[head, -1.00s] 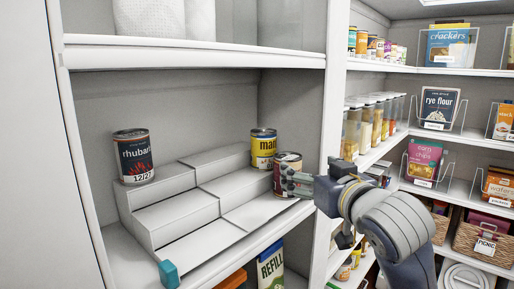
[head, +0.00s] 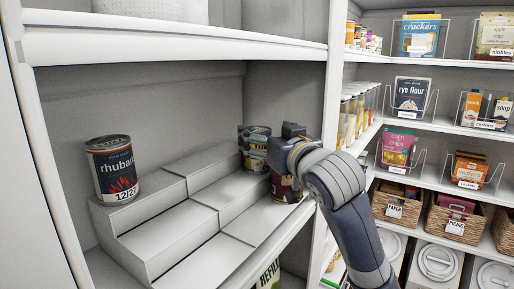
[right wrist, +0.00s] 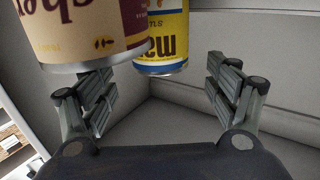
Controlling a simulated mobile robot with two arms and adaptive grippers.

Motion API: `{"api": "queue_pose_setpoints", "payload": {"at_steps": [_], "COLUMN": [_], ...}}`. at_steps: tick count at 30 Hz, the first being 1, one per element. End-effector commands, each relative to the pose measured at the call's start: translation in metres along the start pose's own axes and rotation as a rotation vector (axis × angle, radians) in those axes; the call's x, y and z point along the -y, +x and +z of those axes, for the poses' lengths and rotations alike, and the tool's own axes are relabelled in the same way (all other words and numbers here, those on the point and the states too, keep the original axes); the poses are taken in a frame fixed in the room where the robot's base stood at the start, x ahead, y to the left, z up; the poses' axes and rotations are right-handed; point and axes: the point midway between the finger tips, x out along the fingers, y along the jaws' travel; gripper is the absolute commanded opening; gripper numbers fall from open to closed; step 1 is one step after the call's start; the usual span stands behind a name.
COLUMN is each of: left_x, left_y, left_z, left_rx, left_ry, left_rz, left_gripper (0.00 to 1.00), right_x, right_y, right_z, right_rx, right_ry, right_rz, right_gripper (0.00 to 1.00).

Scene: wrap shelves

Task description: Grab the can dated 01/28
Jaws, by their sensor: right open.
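A yellow can (head: 253,159) stands on the right side, partly hidden by my right gripper (head: 262,140). A dark red can (head: 283,187) stands in front of it, lower down, partly covered by my arm. No date is readable on these two. My left gripper is not in view.
An upper shelf board (head: 180,42) runs above the riser, and an upright panel (head: 333,90) stands close to my right arm. Side shelves hold boxes, jars and baskets (head: 450,222). The middle of the riser is clear.

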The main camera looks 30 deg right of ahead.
Motion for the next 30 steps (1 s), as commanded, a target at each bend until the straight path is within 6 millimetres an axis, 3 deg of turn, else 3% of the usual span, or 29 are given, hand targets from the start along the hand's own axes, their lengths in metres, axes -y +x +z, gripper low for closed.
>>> {"api": "queue_pose_setpoints", "payload": {"at_steps": [12,20,23,28,30], "left_x": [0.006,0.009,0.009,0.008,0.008], "left_y": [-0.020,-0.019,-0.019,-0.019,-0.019], "left_z": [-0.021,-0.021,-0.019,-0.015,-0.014], "left_rx": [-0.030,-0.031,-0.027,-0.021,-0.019], "left_ry": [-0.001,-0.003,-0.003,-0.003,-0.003], "left_rz": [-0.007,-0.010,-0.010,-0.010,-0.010], "left_gripper": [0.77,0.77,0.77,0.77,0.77], "right_x": [-0.001,-0.001,-0.001,-0.001,-0.001], "right_y": [0.050,0.053,0.052,0.052,0.052], "right_z": [0.002,0.003,0.003,0.003,0.002], "right_rx": [0.003,0.000,0.000,0.000,-0.003], "right_ry": [0.001,0.000,0.000,0.000,0.001], "right_rz": [0.000,-0.001,-0.001,-0.001,0.000], "right_gripper": [0.81,0.81,0.65,0.26,0.22]}}
